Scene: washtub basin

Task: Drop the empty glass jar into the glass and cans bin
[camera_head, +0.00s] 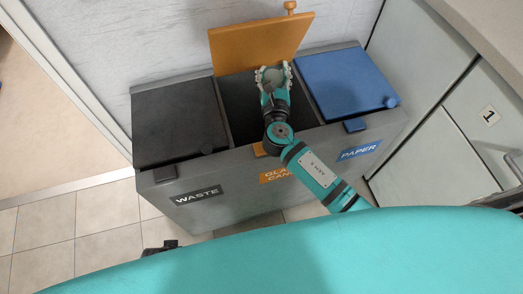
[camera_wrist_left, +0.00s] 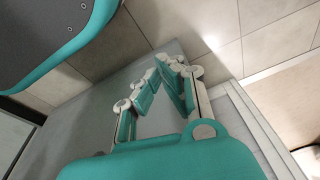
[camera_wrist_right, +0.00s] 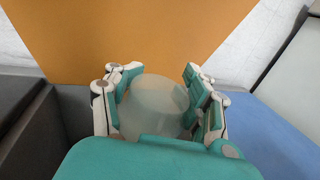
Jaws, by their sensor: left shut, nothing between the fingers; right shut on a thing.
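The glass jar (camera_wrist_right: 155,105) is pale and see-through, held between the fingers of my right gripper (camera_wrist_right: 158,82). In the head view the right gripper (camera_head: 273,72) is shut on the jar over the dark opening of the middle glass and cans bin (camera_head: 240,107). The jar is small and partly hidden by the fingers there. The bin's orange lid (camera_head: 258,45) stands raised behind the gripper; it fills the upper right wrist view (camera_wrist_right: 130,40). My left gripper (camera_wrist_left: 172,65) is shut and empty, low in front of the bins' grey side.
The black waste lid (camera_head: 178,120) at left and the blue paper lid (camera_head: 345,85) at right are closed. A wall stands behind the bins. Pale cabinets (camera_head: 425,150) stand at right. Tiled floor (camera_head: 100,235) is free at the lower left.

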